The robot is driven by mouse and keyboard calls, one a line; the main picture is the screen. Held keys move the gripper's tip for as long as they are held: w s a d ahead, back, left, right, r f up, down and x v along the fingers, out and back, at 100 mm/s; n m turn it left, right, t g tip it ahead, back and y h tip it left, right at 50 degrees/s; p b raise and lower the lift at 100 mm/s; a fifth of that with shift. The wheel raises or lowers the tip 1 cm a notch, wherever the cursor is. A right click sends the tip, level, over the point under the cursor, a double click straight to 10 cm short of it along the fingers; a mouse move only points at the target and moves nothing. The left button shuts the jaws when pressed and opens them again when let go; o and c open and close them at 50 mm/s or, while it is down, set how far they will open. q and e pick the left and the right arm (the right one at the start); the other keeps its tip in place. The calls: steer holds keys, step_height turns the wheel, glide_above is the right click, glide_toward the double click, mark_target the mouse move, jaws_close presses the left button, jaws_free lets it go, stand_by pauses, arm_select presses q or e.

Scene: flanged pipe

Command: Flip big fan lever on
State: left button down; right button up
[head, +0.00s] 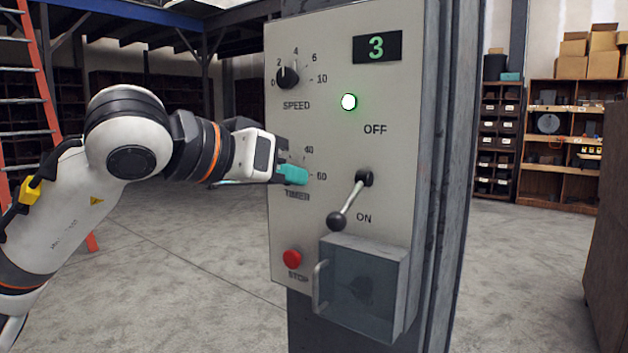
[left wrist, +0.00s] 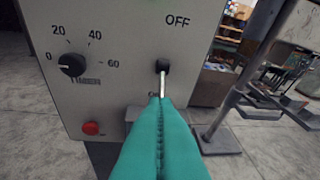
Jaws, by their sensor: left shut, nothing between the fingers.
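The lever (head: 351,201) on the grey control panel (head: 337,130) has a black pivot and a dark ball knob. Its arm slants down and left from the pivot, with the knob beside the ON label. My left gripper (head: 291,174) has teal fingertips, shut and empty, in front of the panel by the TIMER label, left of the lever and apart from it in the head view. In the left wrist view, the shut fingers (left wrist: 161,115) cover the lever's lower end and knob; the pivot and upper lever arm (left wrist: 163,80) show above them. My right gripper is out of view.
The panel has a SPEED dial (head: 288,78), a lit green lamp (head: 348,102), a display (head: 377,47) reading 3 and a red STOP button (head: 292,258). A clear-fronted box with a handle (head: 362,290) juts out below the lever. The TIMER dial (left wrist: 72,65) is left of the lever.

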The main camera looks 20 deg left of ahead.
arm_select(q)
steer(key=shift+v, duration=2.3)
steer(key=shift+f, duration=0.15)
